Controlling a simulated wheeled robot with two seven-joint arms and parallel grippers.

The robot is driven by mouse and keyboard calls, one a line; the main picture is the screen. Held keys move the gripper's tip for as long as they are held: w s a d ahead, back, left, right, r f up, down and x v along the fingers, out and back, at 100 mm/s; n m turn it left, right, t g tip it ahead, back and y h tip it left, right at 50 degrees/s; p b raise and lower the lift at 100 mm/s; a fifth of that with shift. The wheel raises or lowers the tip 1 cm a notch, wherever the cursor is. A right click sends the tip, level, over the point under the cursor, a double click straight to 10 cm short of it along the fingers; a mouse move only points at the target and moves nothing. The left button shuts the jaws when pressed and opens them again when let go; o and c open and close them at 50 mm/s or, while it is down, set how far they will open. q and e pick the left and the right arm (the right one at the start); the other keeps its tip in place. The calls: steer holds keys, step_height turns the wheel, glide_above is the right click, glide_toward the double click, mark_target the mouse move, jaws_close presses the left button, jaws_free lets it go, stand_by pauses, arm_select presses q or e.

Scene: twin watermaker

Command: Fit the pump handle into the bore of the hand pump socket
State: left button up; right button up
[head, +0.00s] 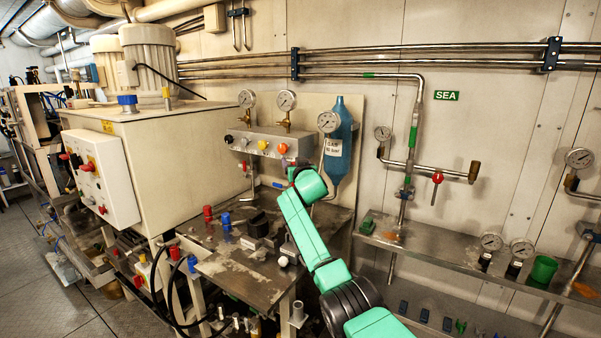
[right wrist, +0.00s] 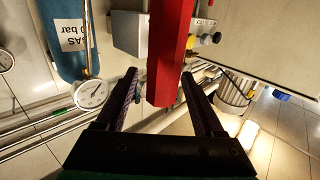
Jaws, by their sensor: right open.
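A red bar with flat sides, which looks like the pump handle, shows in the right wrist view (right wrist: 168,60). It comes in from the top edge, and its blunt end lies between the two dark fingers of my right gripper (right wrist: 160,75). The fingers are apart, with a gap on each side of the bar. In the head view my right arm reaches up to the gauge panel and hides its own gripper and the bar. I cannot surely pick out the hand pump socket; a short upright metal cylinder (head: 297,312) stands at the bench's front corner. My left gripper is not in view.
A metal bench (head: 245,280) carries red and blue fittings and dark blocks. Behind it are a valve panel (head: 265,145) with gauges and a blue gas bottle (head: 340,125), close to my right arm. A shelf (head: 440,250) with a green cup (head: 543,268) runs right.

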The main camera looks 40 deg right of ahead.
steer(key=b+v, duration=0.3)
steer(key=v, duration=1)
steer(key=shift+s+a, duration=0.25)
steer(key=shift+s, duration=0.05)
